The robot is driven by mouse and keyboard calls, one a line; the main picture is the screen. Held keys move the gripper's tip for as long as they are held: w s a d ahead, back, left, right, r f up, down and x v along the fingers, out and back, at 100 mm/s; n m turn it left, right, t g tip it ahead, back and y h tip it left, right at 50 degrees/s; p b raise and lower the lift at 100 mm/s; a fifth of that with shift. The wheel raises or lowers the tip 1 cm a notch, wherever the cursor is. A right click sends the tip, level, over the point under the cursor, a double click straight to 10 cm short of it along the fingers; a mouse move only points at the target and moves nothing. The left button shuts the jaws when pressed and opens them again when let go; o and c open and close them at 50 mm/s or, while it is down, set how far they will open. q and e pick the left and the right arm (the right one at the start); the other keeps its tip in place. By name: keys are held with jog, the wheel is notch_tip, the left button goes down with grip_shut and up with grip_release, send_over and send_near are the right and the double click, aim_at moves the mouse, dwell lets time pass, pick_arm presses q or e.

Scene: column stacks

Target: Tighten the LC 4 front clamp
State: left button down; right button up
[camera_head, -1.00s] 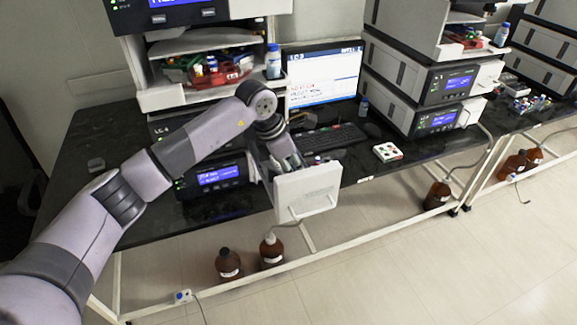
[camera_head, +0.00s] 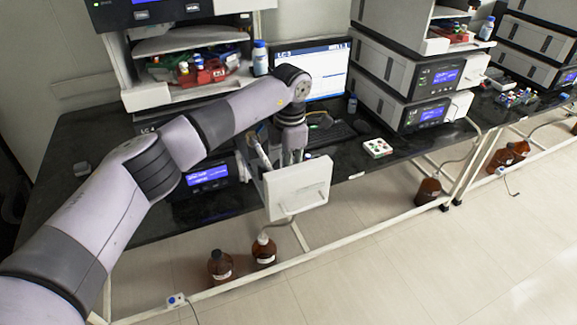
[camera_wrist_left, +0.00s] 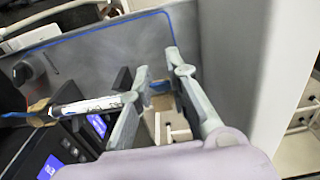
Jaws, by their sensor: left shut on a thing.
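The LC 4 stack stands at the left of the bench, with a lit blue display (camera_head: 207,176) and its white door (camera_head: 298,188) swung open. My left gripper (camera_head: 291,157) reaches down behind that door. In the left wrist view, a silver column with a white label (camera_wrist_left: 88,106) and a brass end fitting (camera_wrist_left: 38,113) runs up to the left finger. My left gripper (camera_wrist_left: 160,72) is shut on a small part at the column's near end, apparently the front clamp; the fingers mostly hide it. My right gripper is not in view.
The open door's inner wall (camera_wrist_left: 237,60) stands close right of the fingers. A dark knob (camera_wrist_left: 22,72) and blue tubing are at left. A keyboard (camera_head: 335,133), a monitor (camera_head: 322,75) and a small white tray (camera_head: 377,147) are nearby. Brown bottles (camera_head: 264,250) stand on the floor.

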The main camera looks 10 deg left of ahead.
pick_arm(q)
jog(key=shift+f, duration=0.1)
jog(key=c, duration=1.5)
grip_release()
notch_tip(320, 180, up, 12)
jog(key=shift+d+r, duration=0.1)
